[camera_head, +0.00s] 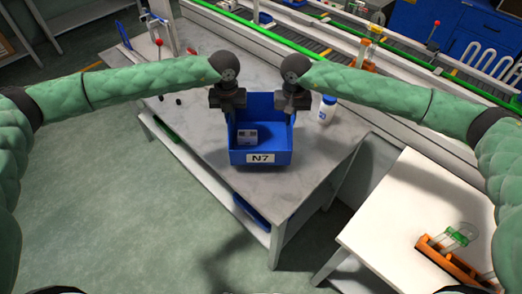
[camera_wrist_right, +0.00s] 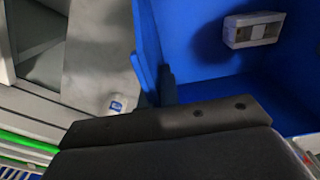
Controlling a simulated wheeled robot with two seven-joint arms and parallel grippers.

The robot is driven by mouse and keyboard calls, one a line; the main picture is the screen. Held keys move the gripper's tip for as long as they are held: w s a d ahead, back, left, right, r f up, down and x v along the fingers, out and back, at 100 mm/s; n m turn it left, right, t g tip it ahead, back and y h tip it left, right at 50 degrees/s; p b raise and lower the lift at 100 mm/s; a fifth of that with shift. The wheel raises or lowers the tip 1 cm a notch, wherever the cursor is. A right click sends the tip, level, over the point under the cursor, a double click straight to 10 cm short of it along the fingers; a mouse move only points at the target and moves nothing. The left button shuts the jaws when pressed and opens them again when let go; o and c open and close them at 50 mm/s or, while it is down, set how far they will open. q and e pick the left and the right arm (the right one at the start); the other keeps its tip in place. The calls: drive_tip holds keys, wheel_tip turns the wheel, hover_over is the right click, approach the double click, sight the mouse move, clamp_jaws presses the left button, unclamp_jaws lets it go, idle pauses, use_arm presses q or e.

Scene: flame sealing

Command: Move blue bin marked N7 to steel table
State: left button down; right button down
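The blue bin marked N7 (camera_head: 262,152) is over the grey-topped table (camera_head: 300,178), its label facing me. I cannot tell whether its base touches the top. A small white box (camera_head: 247,136) lies inside the bin; it also shows in the right wrist view (camera_wrist_right: 254,30). My left gripper (camera_head: 229,112) is at the bin's left rim and my right gripper (camera_head: 290,112) at its right rim. In the right wrist view, the right fingers (camera_wrist_right: 155,88) straddle the bin's side wall and look closed on it. The left fingertips are partly hidden, but that gripper looks clamped on the rim.
A white table (camera_head: 390,235) with an orange rack (camera_head: 450,262) is at the front right, across a gap. A conveyor (camera_head: 300,40) runs behind. The grey table's front corner is clear.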

sight(231, 126)
use_arm(q)
drive_tip(key=shift+f, duration=0.25)
use_arm(e)
drive_tip(key=shift+f, duration=0.25)
